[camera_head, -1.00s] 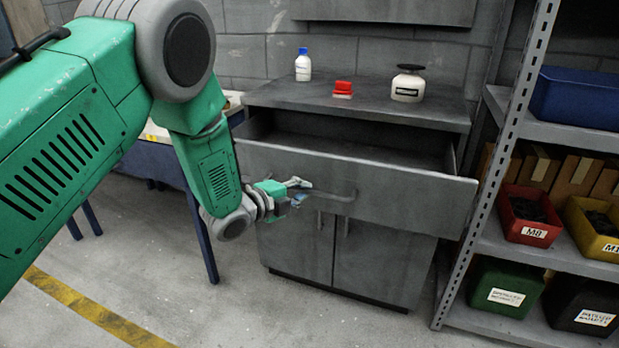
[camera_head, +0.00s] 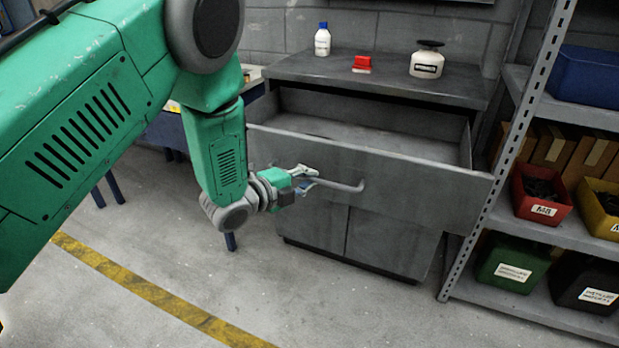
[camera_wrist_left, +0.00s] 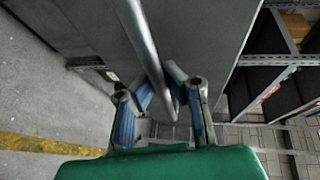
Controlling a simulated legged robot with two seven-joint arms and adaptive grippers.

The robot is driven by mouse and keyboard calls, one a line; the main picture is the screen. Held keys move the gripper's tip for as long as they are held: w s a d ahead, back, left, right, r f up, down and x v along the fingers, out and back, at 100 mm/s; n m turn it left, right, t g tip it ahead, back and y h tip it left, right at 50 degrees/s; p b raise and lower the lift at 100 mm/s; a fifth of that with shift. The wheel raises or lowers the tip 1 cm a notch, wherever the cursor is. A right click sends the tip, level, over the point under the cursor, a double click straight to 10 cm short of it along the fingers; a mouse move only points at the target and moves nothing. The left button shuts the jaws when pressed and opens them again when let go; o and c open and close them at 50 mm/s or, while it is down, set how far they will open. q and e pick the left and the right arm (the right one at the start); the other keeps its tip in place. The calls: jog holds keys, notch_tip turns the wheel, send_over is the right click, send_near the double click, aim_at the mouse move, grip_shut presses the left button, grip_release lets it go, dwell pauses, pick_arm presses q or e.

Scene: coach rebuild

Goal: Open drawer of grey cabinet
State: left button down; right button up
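The grey cabinet (camera_head: 314,234) stands against the back wall with two lower doors. Its wide top drawer (camera_head: 420,182) is pulled well out, and its empty-looking inside shows. The bar handle (camera_head: 345,186) runs along the drawer front. My left gripper (camera_head: 312,177) is at the left part of this handle, one finger above and one below. In the left wrist view the handle (camera_wrist_left: 143,38) passes between the blue-padded fingers, whose tips close in on it from both sides; the exact contact is partly hidden. My right gripper is not in view.
A white bottle with blue cap (camera_head: 322,41), a red object (camera_head: 362,64) and a white container (camera_head: 427,62) stand on the cabinet top. A metal shelf with bins (camera_head: 541,194) is close on the right. Floor in front is clear, with a yellow line (camera_head: 150,291).

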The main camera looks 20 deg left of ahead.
pick_arm(q)
jog(key=c, duration=1.6)
grip_release()
jog(key=shift+s+f, duration=0.1)
jog(key=shift+f, duration=0.15)
jog(key=shift+r, duration=0.1)
jog(key=shift+s+a+r, duration=0.1)
jog(key=shift+s+a, duration=0.05)
jog(key=shift+s, duration=0.05)
jog(key=v, duration=1.1)
jog(key=shift+s+a, duration=0.1)
